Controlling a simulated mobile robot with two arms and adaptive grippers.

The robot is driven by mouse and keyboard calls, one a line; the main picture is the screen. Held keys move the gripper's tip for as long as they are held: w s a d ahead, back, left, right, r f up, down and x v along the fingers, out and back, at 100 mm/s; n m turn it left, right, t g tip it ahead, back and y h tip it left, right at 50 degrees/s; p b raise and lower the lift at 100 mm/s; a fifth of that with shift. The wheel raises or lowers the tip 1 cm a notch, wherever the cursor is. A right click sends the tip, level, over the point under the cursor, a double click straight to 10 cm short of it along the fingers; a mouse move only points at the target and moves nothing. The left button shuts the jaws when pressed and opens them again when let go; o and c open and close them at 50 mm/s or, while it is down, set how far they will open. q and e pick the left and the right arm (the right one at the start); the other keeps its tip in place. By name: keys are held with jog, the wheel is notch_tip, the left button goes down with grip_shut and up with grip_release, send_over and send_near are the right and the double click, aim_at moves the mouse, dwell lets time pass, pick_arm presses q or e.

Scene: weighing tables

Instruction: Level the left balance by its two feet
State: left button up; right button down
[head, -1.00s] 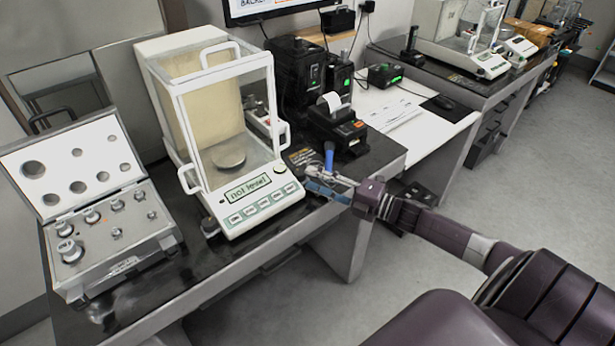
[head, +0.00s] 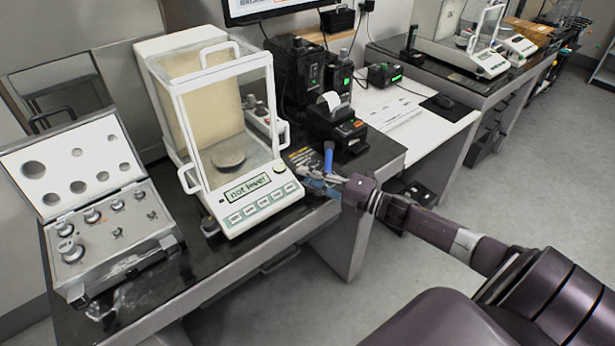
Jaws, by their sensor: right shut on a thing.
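The left balance (head: 225,130) stands on the dark near table, and its display (head: 247,187) reads "not level". Its front left foot (head: 209,227) shows as a dark knob under the left front corner. The right front foot is hidden behind my right gripper (head: 316,184). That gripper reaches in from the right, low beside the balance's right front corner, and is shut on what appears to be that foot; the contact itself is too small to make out. My left gripper is not in view.
An open case of weights (head: 110,235) stands left of the balance. A small printer (head: 338,125) and a blue-handled item (head: 328,158) are right of it. Black devices (head: 295,75) stand behind. A white desk (head: 430,118) and another balance (head: 488,62) are farther right.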

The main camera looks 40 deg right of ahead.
jog(key=shift+s+a+r+m+t+h+p, duration=0.15)
jog(key=shift+m+t+h+p, duration=0.1)
jog(key=shift+m+h+p, duration=0.45)
jog(key=shift+w+a+r+m+t+h+p, duration=0.2)
jog(key=shift+h+p, duration=0.3)
jog(key=shift+p, duration=0.4)
jog(key=m+t+h+p, duration=0.1)
jog(key=h, duration=0.1)
jog(key=shift+a+f+m+h, duration=0.1)
jog(key=shift+f+m+h, duration=0.05)
jog(key=shift+m+h, duration=0.2)
jog(key=shift+f+m+h+p, duration=0.1)
jog(key=shift+m+h+p, duration=0.45)
jog(key=shift+h, duration=0.2)
jog(key=c, duration=1.9)
grip_release()
jog(key=shift+s+f, duration=0.1)
jog(key=shift+s, duration=0.15)
jog(key=s, duration=1.1)
jog(key=shift+s+d, duration=0.4)
